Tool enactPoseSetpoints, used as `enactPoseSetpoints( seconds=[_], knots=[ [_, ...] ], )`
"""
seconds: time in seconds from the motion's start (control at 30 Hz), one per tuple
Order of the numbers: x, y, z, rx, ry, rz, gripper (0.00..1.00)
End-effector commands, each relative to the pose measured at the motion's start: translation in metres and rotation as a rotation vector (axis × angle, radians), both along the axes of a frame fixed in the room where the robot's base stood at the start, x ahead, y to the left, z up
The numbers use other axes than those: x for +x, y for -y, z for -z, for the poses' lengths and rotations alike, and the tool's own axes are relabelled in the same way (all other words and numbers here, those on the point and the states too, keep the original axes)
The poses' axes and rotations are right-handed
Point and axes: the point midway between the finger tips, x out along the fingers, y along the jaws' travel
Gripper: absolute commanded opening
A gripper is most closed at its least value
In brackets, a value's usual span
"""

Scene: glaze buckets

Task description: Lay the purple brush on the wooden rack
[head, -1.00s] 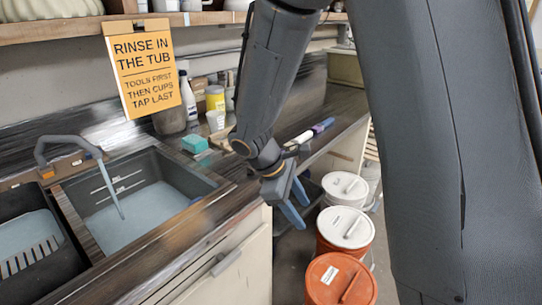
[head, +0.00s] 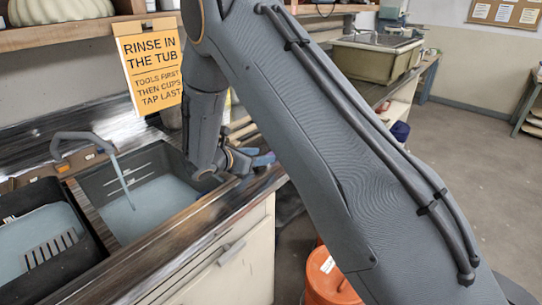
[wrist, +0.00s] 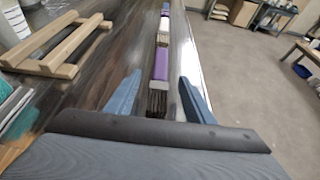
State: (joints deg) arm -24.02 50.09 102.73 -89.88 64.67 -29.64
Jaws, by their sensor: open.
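The purple brush (wrist: 160,64) lies on the dark counter in the wrist view, along the counter's edge. It has a purple section, a pale band and a dark near end. My gripper (wrist: 160,77) is open, its two blue fingers on either side of the brush's near end in the picture. I cannot tell how high they are above it. The wooden rack (wrist: 57,66) lies on the counter to the left, with pale slats and nothing seen on it. In the head view my gripper (head: 264,159) is over the counter edge, and my arm hides the brush.
More pale and purple pieces (wrist: 163,27) lie in line beyond the brush. The head view shows the water-filled tub (head: 150,205), the tap (head: 85,137), a hanging sign (head: 151,65) and an orange bucket (head: 328,280) below the counter.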

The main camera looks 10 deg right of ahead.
Motion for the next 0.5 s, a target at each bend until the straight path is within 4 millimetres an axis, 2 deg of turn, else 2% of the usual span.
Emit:
enactPoseSetpoints(
  seconds=[0.23, 0.5],
  knots=[
    [0.016, 0.024, 0.014, 0.001, -0.001, 0.005, 0.48],
    [0.023, 0.032, 0.02, 0.001, 0.0, 0.002, 0.48]
  ],
)
